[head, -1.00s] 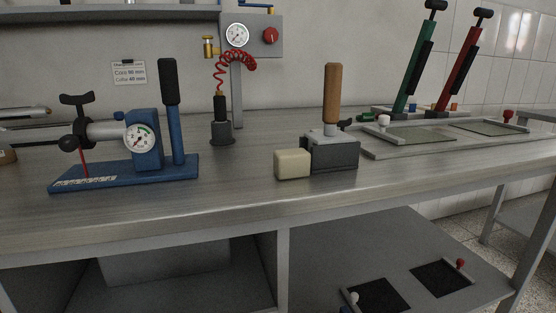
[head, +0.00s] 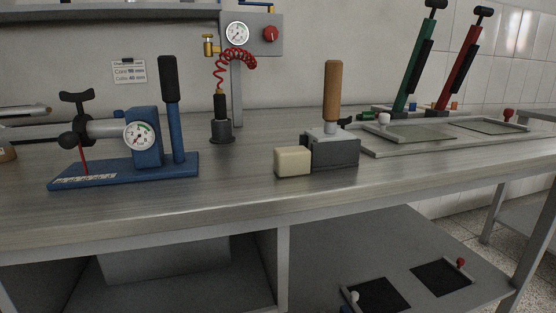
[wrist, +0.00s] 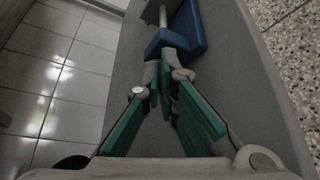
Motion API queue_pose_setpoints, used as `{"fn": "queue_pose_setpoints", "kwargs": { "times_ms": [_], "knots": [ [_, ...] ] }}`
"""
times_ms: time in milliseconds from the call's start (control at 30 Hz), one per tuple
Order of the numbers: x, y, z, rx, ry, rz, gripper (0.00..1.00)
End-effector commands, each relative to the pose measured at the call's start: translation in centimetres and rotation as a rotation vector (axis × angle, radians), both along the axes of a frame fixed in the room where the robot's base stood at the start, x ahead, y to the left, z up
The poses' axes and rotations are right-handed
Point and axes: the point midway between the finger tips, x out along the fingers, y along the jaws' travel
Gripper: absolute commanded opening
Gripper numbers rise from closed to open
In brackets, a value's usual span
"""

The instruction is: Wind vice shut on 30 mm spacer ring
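My gripper (wrist: 167,76), with green-padded fingers, shows in the wrist view only. Its tips converge close to a blue body (wrist: 187,32) with a pale metal rod (wrist: 163,15), on a grey surface (wrist: 135,45). I cannot tell whether the tips touch the blue body, or whether anything lies between the pads. I cannot say for sure that the blue body is the vice, and I cannot make out a spacer ring. In the head view, a blue fixture (head: 148,150) with a round dial and a black T-handle (head: 77,96) stands at the left of the bench.
The metal bench (head: 235,185) also holds a cream block (head: 292,162), a grey block (head: 336,153) with an upright wooden handle, and framed trays (head: 408,134) at right. A red coiled hose (head: 238,60) hangs behind. The bench's front strip is clear. Tiled floor (wrist: 75,75) shows beside the grey surface.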

Motion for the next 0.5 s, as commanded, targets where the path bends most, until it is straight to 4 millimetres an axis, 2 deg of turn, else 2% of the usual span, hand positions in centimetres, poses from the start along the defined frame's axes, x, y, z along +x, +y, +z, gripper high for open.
{"fn": "queue_pose_setpoints", "kwargs": {
  "times_ms": [33, 500],
  "knots": [
    [-0.2, -0.5, -0.3, -0.004, 0.003, -0.006, 0.00],
    [-0.8, -0.9, -1.6, -0.007, 0.007, -0.011, 0.00]
  ]
}}
